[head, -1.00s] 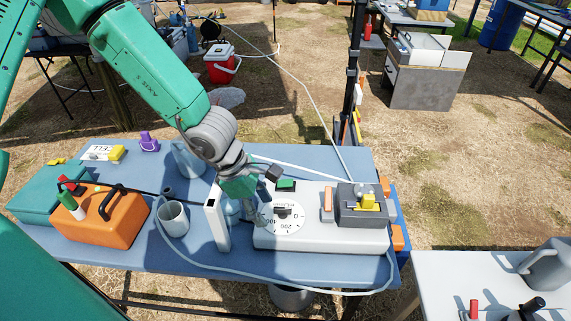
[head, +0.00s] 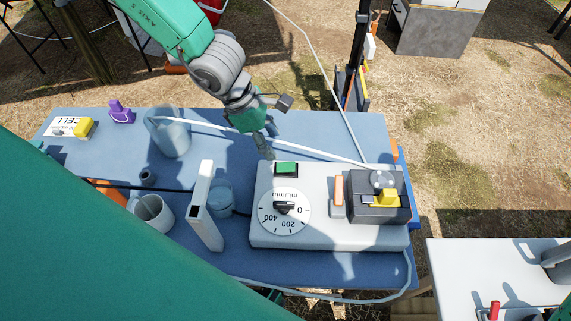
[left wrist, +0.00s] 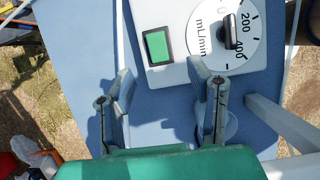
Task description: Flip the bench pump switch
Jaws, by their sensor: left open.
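The bench pump (head: 330,232) is a pale grey box on the blue table. Its green rocker switch (head: 286,168) sits in a dark frame at the box's far left corner, above a white mL/min dial (head: 284,211) with a black knob. My left gripper (head: 267,150) is just beyond the switch in the head view, pointing down. In the left wrist view the switch (left wrist: 158,46) lies ahead of the open, empty fingers (left wrist: 160,95), and nothing touches it. The dial (left wrist: 230,42) shows to its right. My right gripper is not in view.
A white upright panel (head: 204,208), a mug (head: 152,213) and a clear jug (head: 170,135) stand left of the pump. Pale tubing (head: 300,150) crosses the table behind it. The pump head (head: 378,200) with a yellow part is at its right. A second table (head: 490,262) stands at lower right.

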